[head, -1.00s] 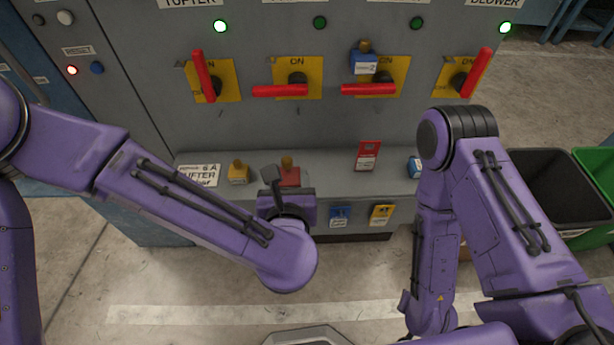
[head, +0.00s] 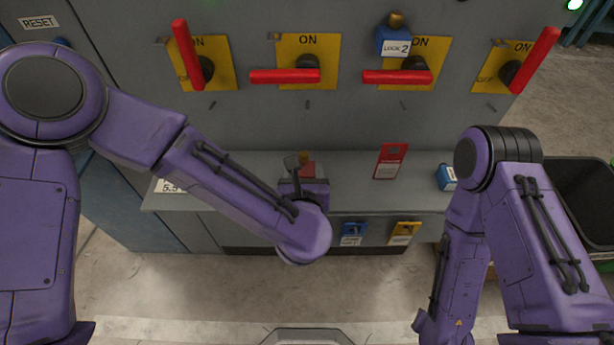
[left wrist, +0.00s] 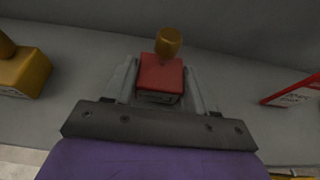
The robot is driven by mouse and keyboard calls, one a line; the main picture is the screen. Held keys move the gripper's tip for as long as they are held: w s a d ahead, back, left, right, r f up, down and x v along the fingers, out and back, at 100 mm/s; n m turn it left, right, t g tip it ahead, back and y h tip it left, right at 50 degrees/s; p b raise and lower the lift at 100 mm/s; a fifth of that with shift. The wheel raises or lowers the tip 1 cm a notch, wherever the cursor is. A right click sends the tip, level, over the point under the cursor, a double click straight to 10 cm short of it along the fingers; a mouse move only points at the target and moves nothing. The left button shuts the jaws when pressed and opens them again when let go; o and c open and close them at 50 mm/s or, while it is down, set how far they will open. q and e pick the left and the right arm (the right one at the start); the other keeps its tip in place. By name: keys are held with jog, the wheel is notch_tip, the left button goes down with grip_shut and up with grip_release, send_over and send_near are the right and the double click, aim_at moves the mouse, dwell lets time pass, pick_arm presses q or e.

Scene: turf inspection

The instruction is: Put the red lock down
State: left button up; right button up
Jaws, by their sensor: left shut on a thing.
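The red lock (head: 307,170), a red block with a brass-coloured top, is in my left gripper (head: 305,165) above the grey shelf (head: 360,197) of the switch cabinet. In the left wrist view the red lock (left wrist: 160,75) sits upright between the two grey fingers of the left gripper (left wrist: 162,85), which are shut on its sides. The shelf surface (left wrist: 225,110) lies around and behind it. I cannot tell whether the lock's underside touches the shelf. My right arm hangs at the right of the head view; its gripper is out of view.
A yellow lock (left wrist: 25,72) stands left of the red one. A red tag (head: 390,160) and a blue lock (head: 446,177) are to the right on the shelf. Blue (head: 352,233) and yellow (head: 404,233) items hang on the shelf front. Bare shelf lies between gripper and red tag.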

pick_arm(q)
jog(key=shift+s+r, duration=0.1)
jog(key=shift+r, duration=0.1)
jog(key=shift+a+f+b, duration=0.15)
jog(key=shift+f+b, duration=0.15)
jog(key=shift+f, duration=0.1)
jog(key=o, duration=1.1)
jog(key=shift+r, duration=0.1)
jog(key=shift+o, duration=0.2)
jog(key=shift+r+p, duration=0.3)
jog(key=shift+p, duration=0.05)
jog(key=v, duration=1.1)
jog(key=shift+s, duration=0.4)
jog(key=shift+r, duration=0.15)
